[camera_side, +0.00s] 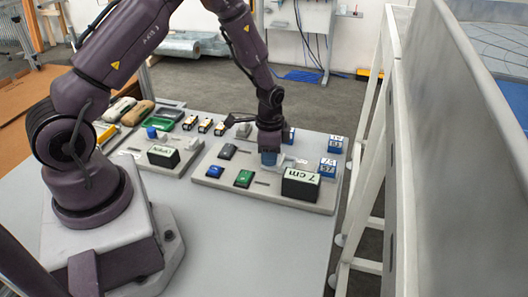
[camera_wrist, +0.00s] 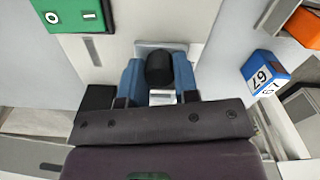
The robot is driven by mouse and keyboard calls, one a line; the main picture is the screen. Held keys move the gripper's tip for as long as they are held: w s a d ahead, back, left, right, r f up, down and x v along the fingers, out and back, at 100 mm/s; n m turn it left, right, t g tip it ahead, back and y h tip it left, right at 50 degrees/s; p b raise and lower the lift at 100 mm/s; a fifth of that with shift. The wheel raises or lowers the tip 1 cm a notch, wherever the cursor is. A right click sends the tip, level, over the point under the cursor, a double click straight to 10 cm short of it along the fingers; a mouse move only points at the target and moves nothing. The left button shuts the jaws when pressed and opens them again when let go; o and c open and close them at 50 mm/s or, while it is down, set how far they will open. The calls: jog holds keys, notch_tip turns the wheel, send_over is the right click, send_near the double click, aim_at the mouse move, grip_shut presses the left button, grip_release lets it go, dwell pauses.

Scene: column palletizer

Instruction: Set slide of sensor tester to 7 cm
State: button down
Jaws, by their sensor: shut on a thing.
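The sensor tester is the grey board (camera_side: 225,181) on the right of the table in the side view, with a black display block (camera_side: 300,183) reading "7 cm". My gripper (camera_side: 270,161) is lowered over this board, just behind and left of the display. In the wrist view its blue fingers (camera_wrist: 158,82) stand on both sides of a dark rounded knob (camera_wrist: 159,68), which appears to be the slide's handle, and are shut on it. A light metal plate shows around the knob. The slide's track is mostly hidden by my gripper in the side view.
The board also carries a green button (camera_side: 244,178), a blue button (camera_side: 215,171) and a dark switch (camera_side: 227,151). Blue-and-white numbered blocks (camera_side: 327,167) stand at its right edge. A second board with a black display (camera_side: 163,156) lies to the left. The table front is clear.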

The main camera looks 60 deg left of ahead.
jog(key=c, duration=0.9)
grip_release()
jog(key=shift+o, duration=0.2)
jog(key=shift+r, duration=0.1)
notch_tip(320, 180, up, 13)
jog(key=s+d+r+n+t, duration=0.2)
jog(key=s+d+r+n, duration=0.1)
jog(key=s+r, duration=0.6)
jog(key=s+d+r+n+t, duration=0.3)
jog(key=s+d+r, duration=0.3)
jog(key=s+r, duration=0.3)
jog(key=shift+s+r+t, duration=0.25)
jog(key=shift+s+t, duration=0.05)
jog(key=shift+s, duration=0.05)
